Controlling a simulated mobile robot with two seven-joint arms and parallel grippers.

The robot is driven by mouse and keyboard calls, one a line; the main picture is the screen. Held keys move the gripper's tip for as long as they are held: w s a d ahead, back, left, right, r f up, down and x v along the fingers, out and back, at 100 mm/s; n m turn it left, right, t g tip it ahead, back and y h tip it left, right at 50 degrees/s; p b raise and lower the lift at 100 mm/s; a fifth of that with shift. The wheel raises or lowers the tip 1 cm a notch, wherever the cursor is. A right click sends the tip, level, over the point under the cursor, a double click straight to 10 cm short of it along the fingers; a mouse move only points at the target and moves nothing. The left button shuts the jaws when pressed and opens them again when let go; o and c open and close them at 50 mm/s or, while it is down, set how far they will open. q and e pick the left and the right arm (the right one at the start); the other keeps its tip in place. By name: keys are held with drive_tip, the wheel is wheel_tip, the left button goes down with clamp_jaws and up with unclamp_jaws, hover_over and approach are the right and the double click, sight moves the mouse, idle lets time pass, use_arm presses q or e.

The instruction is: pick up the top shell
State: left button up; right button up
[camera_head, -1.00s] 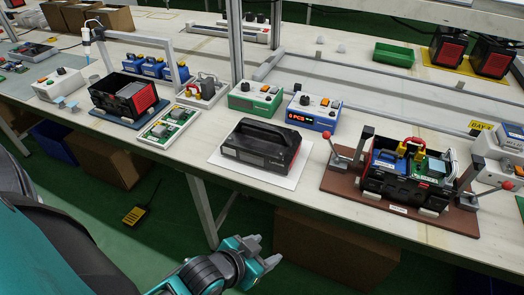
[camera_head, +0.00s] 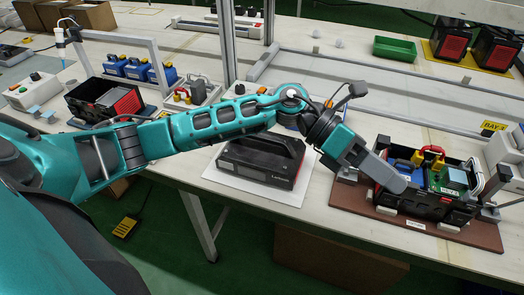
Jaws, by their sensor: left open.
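The top shell (camera_head: 258,163) is a black cover with a carrying handle. It sits upright on a white sheet (camera_head: 232,186) on the bench, left of the fixture. My left arm reaches across the picture above and behind it and hides part of its top. My left gripper (camera_head: 400,184) is open, to the right of the shell and apart from it. The gripper is in front of the left part of the open black lower case (camera_head: 432,207), which holds blue, green and yellow parts. Whether it touches the case cannot be told. My right gripper is not in view.
The lower case stands on a brown fixture board (camera_head: 465,232) with clamps. Another open black case (camera_head: 105,98) and blue units (camera_head: 150,70) stand at the left. A green tray (camera_head: 395,49) lies at the back. The bench front edge runs below the shell.

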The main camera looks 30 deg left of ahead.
use_arm(q)
drive_tip(key=w+a+f+m+y, duration=0.1)
drive_tip(key=w+a+m+y, duration=0.15)
drive_tip(key=a, duration=0.25)
drive_tip(key=w+a+f+m+y, duration=0.1)
drive_tip(key=a+f+m+y, duration=0.1)
drive_tip(key=a+y, duration=0.25)
wheel_tip(320, 180, up, 4)
drive_tip(key=y, duration=0.8)
hover_over(262, 134)
drive_tip(key=shift+t, duration=0.3)
wheel_tip(262, 134, down, 7)
drive_tip(key=shift+s+b, duration=0.15)
drive_tip(key=shift+b, duration=0.35)
drive_tip(key=shift+f, duration=2.95)
drive_tip(key=shift+c, duration=0.3)
drive_tip(key=shift+r, duration=0.1)
clamp_jaws()
